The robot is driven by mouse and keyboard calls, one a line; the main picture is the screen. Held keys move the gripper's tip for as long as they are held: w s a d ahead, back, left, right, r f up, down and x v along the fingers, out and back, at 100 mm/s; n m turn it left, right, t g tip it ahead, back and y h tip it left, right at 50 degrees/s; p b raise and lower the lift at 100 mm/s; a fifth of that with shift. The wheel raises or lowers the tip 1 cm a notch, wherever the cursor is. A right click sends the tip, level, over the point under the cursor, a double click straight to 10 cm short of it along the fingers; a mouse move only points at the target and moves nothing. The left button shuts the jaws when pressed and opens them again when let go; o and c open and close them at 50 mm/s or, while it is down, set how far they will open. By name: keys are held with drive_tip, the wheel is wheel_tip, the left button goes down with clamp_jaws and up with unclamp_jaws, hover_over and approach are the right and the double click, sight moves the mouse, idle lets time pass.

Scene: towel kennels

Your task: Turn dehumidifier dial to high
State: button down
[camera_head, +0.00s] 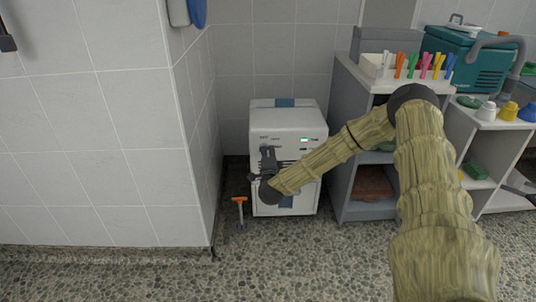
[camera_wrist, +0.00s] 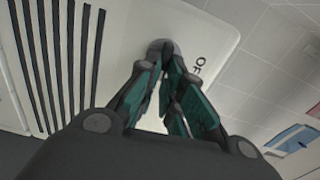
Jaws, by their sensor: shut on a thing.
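The white dehumidifier (camera_head: 300,130) stands on the floor against the tiled wall. It has a small green-lit display and a blue stripe on top. My gripper (camera_head: 268,152) is at the upper left of its front face. In the wrist view my gripper (camera_wrist: 164,75) has its fingertips shut on the round grey dial (camera_wrist: 158,46). Letters starting "OF" are printed just right of the dial on the white front (camera_wrist: 130,25). The dial's pointer and its other markings are hidden by the fingers.
A grey shelf unit (camera_head: 344,130) with a bin of coloured pegs (camera_head: 375,66) stands close right of the dehumidifier. A teal case (camera_head: 465,60) sits farther right. A tiled wall corner (camera_head: 190,130) is on the left. An orange-headed tool (camera_head: 239,200) stands on the floor near the dehumidifier.

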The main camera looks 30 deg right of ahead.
drive_tip(key=shift+f+m, duration=0.15)
drive_tip(key=shift+m, duration=0.35)
drive_tip(key=shift+s, duration=0.1)
drive_tip(key=c, duration=1.6)
unclamp_jaws()
drive_tip(key=shift+d, duration=0.1)
drive_tip(key=shift+o, duration=0.2)
drive_tip(key=v, duration=1.2)
